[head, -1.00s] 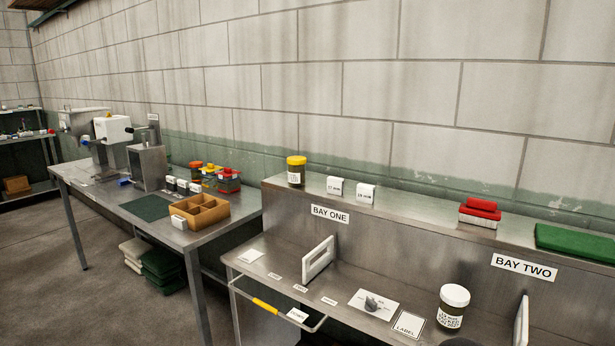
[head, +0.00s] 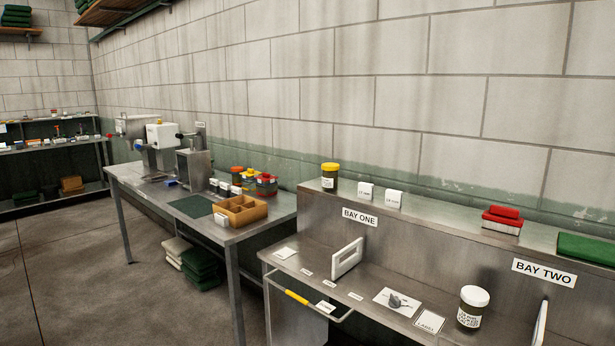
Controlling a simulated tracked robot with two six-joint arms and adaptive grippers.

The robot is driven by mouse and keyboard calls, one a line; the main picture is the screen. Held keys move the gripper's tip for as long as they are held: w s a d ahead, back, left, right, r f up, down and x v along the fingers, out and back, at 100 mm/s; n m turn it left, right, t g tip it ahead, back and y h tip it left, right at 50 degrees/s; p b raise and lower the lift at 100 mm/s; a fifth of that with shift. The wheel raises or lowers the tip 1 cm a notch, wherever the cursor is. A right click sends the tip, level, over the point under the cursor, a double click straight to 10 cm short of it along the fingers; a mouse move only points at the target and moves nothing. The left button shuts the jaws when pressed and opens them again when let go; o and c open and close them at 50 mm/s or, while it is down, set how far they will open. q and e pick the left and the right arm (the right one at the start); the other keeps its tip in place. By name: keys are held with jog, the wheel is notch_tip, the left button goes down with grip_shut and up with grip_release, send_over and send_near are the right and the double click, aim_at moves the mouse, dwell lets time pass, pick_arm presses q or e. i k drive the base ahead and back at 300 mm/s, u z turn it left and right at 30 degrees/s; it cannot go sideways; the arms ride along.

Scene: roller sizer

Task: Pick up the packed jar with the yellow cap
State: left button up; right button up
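A jar with a yellow cap (head: 330,177) stands upright on the upper ledge above the BAY ONE sign. It has a dark body and a white label whose text is too small to read. Another jar, with a pale cream cap (head: 473,307), stands upright on the lower bench near BAY TWO, with a printed white label. More jars with red, yellow and orange caps (head: 250,180) stand grouped on the table to the left. Neither of my grippers shows in the head view.
White blocks (head: 365,192) stand right of the yellow-capped jar on the ledge. A white upright handle-shaped divider (head: 347,258) stands on the lower bench. A rail with a yellow grip (head: 297,297) runs along its front. Open floor (head: 90,290) lies at left.

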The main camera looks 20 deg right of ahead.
aim_at(331, 170)
jog(key=u, duration=0.3)
jog(key=i, duration=1.45)
jog(key=z, duration=0.5)
